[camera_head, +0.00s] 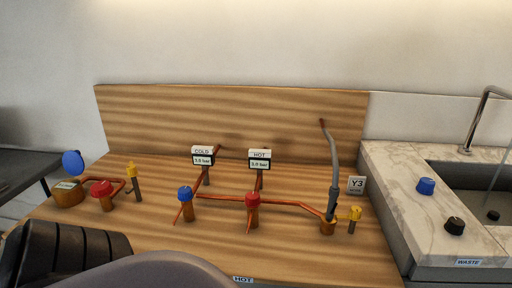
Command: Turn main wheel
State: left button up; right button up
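Several valve wheels stand on the wooden bench, and I cannot tell which is the main wheel. At the left, a large blue wheel (73,163), turned on its side, is by a round copper-brown body (68,195). Just right of it is a red wheel (101,188) on a copper pipe. A smaller blue wheel (185,193) stands below the COLD gauge (203,156), and another red wheel (253,198) below the HOT gauge (260,159). Neither gripper's fingertips show; only dark and grey parts of mine fill the lower left and bottom.
Yellow handles stand at the left (131,170) and right (354,213). A grey lever (334,165) rises near the Y3 sign (356,185). A marble counter (392,172) with a sink (480,185) and blue (425,186) and black (454,226) knobs is at the right.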

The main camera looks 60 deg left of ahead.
aim_at(101, 189)
jog(key=u, duration=2.45)
jog(key=i+j, duration=0.15)
jog(key=j, duration=0.2)
jog(key=i+j+u, duration=0.1)
jog(key=j, duration=0.2)
jog(key=i+j, duration=0.15)
jog(key=j, duration=0.2)
jog(key=i+j, duration=0.15)
jog(key=j, duration=0.15)
jog(key=l+u, duration=0.1)
jog(key=u, duration=0.2)
jog(key=l+u, duration=0.15)
jog(key=u, duration=0.2)
